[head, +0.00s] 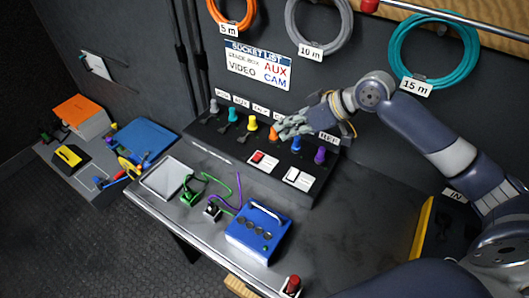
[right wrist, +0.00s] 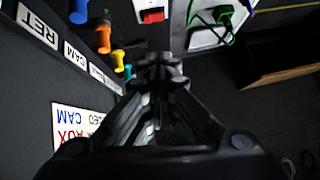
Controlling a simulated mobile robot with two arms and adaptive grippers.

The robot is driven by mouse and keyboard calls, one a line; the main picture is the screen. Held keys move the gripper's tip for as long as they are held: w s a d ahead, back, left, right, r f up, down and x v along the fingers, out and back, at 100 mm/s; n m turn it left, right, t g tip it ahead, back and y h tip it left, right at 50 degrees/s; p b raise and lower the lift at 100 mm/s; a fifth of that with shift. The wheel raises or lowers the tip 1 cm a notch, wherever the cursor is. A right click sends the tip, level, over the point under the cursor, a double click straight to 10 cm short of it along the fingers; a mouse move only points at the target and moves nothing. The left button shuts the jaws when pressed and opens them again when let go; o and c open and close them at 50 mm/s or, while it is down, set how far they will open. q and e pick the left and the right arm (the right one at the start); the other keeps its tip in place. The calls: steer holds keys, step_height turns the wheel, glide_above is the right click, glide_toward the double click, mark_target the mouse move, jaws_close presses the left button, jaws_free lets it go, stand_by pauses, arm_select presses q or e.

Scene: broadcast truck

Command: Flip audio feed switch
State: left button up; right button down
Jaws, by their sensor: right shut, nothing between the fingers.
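A dark panel box (head: 216,137) on the bench carries two switches on white plates. One is a red rocker switch (head: 258,157), which also shows at the top of the right wrist view (right wrist: 152,15). The other is a white plate with a dark-edged switch (head: 297,178) to its right. I cannot read which one is the audio feed. My right gripper (head: 281,131) is shut and empty, above the panel beside the orange plug (head: 273,134). Its closed fingers (right wrist: 160,66) point towards the red switch side in the wrist view. My left gripper is not in view.
A row of coloured plugs, including yellow (head: 251,123), blue (head: 296,144) and purple (head: 320,155), stands along the panel behind the switches. A blue box (head: 259,233) and an open white tray (head: 167,178) are on the bench. Coiled cables (head: 433,50) hang on the wall.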

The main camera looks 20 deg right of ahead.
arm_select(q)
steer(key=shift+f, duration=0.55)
arm_select(e)
steer(key=shift+r, duration=0.4)
steer(key=shift+a, duration=0.1)
steer(key=p, duration=0.2)
glide_above(259, 158)
steer(key=f, duration=0.6)
steer(key=shift+w+d+f, duration=0.25)
steer(key=shift+f, duration=0.1)
step_height(259, 158, down, 3)
steer(key=shift+a+r, duration=0.15)
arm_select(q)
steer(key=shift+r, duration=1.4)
arm_select(e)
steer(key=shift+s+f, duration=0.15)
steer(key=shift+f, duration=0.65)
